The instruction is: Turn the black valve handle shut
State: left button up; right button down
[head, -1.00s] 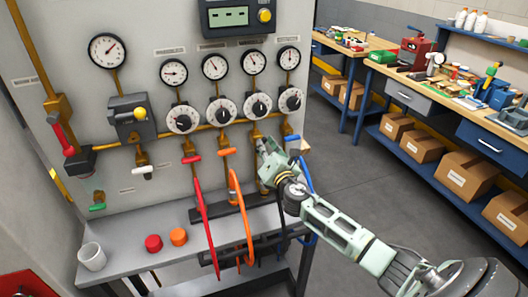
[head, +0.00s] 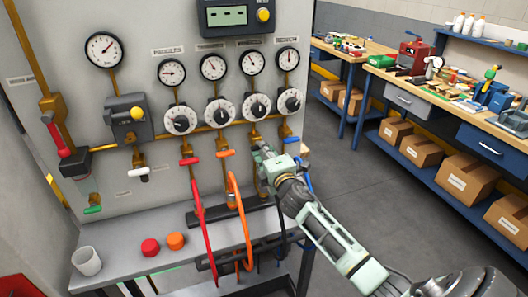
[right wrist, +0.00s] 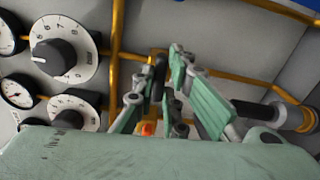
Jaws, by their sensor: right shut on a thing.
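In the right wrist view, a dark bar that looks like the black handle (right wrist: 159,74) shows between the fingers of my right gripper (right wrist: 166,78). The gripper is shut on it. How far the handle is turned cannot be told. My left gripper is not in view.
The orange handle (head: 226,153) and red handle (head: 190,161) are left of the gripper, with hoses hanging below. Dials (head: 257,106) and gauges line the panel above. A grey shelf (head: 140,262) holds a white cup (head: 87,261) and two caps. Open floor lies right.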

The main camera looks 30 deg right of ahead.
jog(key=shift+m, duration=0.7)
jog(key=c, duration=1.8)
grip_release()
jog(key=shift+s, duration=0.1)
jog(key=v, duration=1.1)
jog(key=shift+s, duration=0.4)
jog(key=shift+a, duration=0.2)
